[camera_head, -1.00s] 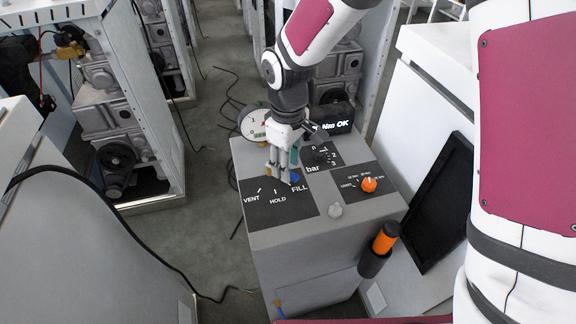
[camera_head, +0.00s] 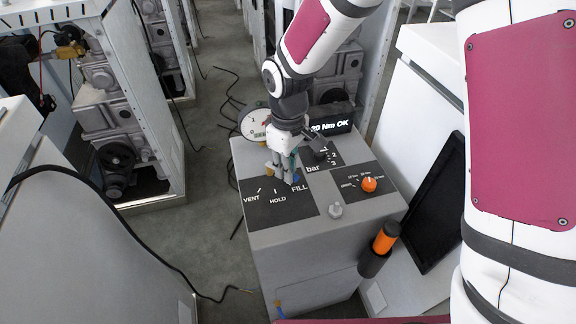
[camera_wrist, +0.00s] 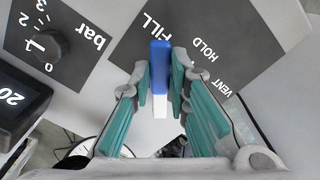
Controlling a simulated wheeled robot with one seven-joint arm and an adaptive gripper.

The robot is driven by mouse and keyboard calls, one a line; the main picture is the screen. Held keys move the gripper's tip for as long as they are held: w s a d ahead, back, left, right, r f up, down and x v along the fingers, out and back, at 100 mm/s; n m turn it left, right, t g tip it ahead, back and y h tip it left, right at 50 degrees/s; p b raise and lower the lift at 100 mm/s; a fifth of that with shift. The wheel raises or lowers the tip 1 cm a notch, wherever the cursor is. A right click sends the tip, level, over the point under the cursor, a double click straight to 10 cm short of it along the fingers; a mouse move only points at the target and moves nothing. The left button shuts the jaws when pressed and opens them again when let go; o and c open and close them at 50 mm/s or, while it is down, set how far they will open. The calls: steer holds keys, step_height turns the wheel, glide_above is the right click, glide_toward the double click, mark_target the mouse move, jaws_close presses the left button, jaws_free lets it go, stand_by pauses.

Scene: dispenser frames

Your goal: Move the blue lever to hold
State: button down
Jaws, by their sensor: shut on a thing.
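The blue lever (camera_wrist: 160,60) shows in the wrist view as a blue bar with a white part nearer the camera. In the head view, my gripper (camera_head: 281,174) points down at the dark lever panel (camera_head: 276,207) beside FILL. There, the fingers hide most of the lever.
The grey console top also carries a bar selector knob (camera_head: 319,153), an orange knob (camera_head: 369,184) and a small grey knob (camera_head: 335,210). A round gauge (camera_head: 252,123) and a black display (camera_head: 331,119) stand behind.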

steer(key=m, duration=0.1)
steer(key=s+a+m, duration=0.1)
steer(key=m, duration=0.2)
steer(key=shift+s+a+p, duration=0.25)
steer(key=shift+p, duration=0.15)
steer(key=shift+s+a+m+p, duration=0.15)
steer(key=shift+a+m+p, duration=0.2)
steer(key=shift+m, duration=0.55)
steer(key=shift+s+a+m+p, duration=0.15)
steer(key=shift+a+m, duration=0.25)
steer(key=shift+m, duration=0.5)
steer(key=c, duration=1.5)
jaws_free()
step_height(320, 180, up, 12)
steer(key=shift+r, duration=0.1)
